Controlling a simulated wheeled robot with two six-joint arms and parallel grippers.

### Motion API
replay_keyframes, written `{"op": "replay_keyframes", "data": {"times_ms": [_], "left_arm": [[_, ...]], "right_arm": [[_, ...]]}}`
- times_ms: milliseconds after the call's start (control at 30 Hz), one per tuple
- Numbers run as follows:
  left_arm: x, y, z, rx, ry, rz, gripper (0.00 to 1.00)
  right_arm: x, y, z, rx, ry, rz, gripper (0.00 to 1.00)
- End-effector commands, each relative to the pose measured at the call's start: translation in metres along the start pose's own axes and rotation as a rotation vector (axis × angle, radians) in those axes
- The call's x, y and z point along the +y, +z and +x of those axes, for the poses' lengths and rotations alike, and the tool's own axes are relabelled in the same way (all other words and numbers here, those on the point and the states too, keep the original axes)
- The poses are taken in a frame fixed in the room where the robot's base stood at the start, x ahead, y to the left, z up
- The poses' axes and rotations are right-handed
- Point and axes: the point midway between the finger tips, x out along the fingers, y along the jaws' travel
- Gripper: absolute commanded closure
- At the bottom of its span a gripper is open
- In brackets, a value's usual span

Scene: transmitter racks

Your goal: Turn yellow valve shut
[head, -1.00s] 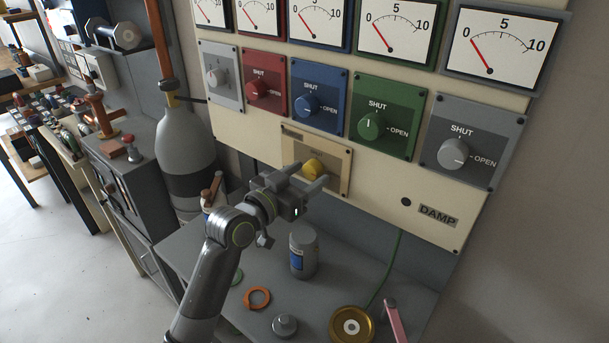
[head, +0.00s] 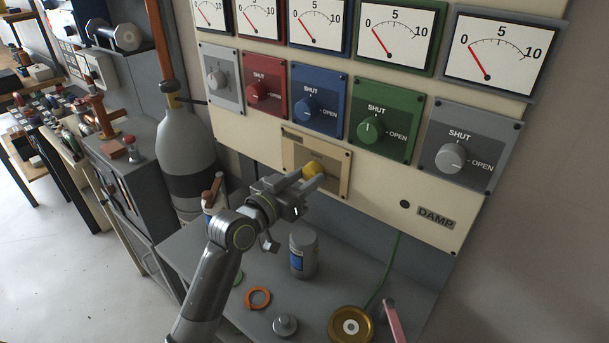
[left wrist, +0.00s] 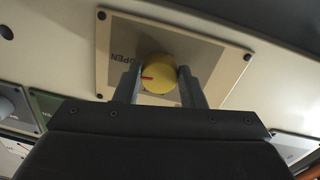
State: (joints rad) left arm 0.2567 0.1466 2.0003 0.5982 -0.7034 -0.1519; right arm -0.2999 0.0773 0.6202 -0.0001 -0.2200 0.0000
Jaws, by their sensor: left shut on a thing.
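The yellow valve (head: 312,168) is a round knob on a beige plate (head: 336,183) low on the cream panel. My left gripper (head: 311,177) reaches up to it from the lower left, its fingers on either side of the knob. In the left wrist view the yellow valve (left wrist: 158,76) sits between the two fingers of my left gripper (left wrist: 158,88), which are shut on it. A red pointer mark on the knob points left, toward the OPEN label (left wrist: 122,58). The SHUT label is not readable there. My right gripper is not in view.
Red (head: 264,85), blue (head: 318,105), green (head: 383,126) and grey (head: 466,152) valve plates sit above, below several gauges. A grey jar (head: 303,250), an orange ring (head: 257,298) and a brass disc (head: 351,326) stand on the bench below. A gas cylinder (head: 188,150) stands left.

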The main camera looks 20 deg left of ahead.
Motion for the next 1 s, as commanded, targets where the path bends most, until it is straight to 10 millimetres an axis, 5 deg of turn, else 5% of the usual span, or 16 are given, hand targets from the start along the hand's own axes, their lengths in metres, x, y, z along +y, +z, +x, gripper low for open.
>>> {"op": "replay_keyframes", "data": {"times_ms": [1000], "left_arm": [[0.004,-0.003,0.0,0.054,-0.002,-0.955,0.86]], "right_arm": [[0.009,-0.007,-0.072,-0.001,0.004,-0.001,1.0]]}}
